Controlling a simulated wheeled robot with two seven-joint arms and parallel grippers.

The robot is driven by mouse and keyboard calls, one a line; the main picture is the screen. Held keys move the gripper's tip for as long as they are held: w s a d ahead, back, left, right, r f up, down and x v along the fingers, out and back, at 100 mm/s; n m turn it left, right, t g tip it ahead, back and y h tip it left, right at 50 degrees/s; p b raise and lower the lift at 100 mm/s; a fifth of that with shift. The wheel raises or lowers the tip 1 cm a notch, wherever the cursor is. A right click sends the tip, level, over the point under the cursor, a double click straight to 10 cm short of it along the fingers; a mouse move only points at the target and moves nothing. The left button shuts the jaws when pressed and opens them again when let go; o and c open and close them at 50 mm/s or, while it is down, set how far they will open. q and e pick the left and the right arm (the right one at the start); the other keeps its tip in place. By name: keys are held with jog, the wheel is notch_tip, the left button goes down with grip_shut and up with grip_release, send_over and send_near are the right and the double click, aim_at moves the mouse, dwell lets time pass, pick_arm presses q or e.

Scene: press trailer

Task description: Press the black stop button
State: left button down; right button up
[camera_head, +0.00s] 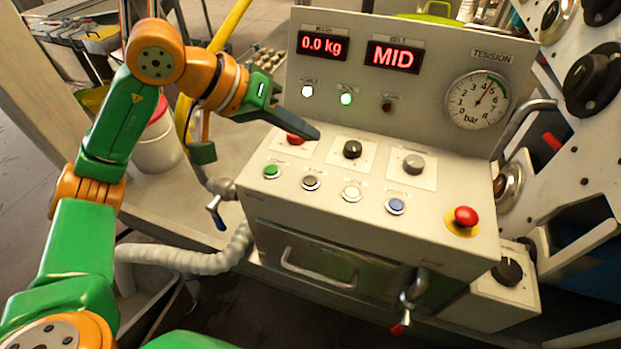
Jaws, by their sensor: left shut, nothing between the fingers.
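The black button (311,182) sits in the front row of the cream control panel (450,180), between a green button (272,171) and a white button (351,193). It has a light ring, and its label is too small to read. My left gripper (314,132) reaches in from the left with its fingers shut and empty. In the picture its tip is above and behind the black button, near the red knob (295,138), which it partly covers. The gripper appears apart from the button. My right gripper is not in view.
A blue button (395,205) and a red mushroom button (466,216) lie to the right. Behind them stand a black knob (352,149) and a grey knob (413,163). The upright panel carries red displays (393,57) and a gauge (478,100). A handle (318,270) juts out below.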

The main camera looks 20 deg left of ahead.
pick_arm(q)
jog(key=b, duration=0.6)
send_over(305, 186)
notch_tip(305, 186, down, 8)
jog(key=shift+a+r, duration=0.1)
jog(key=shift+r, duration=0.1)
jog(key=shift+w+f+b, duration=0.1)
jog(key=shift+f+b, duration=0.3)
jog(key=shift+b, duration=0.1)
jog(key=shift+r, duration=0.1)
dwell(0.8)
jog(key=shift+f+b, duration=0.45)
jog(key=shift+f+b, duration=0.4)
jog(key=shift+b, duration=0.05)
dwell(0.4)
dwell(0.3)
jog(key=shift+r+p, duration=0.65)
jog(key=shift+r, duration=0.15)
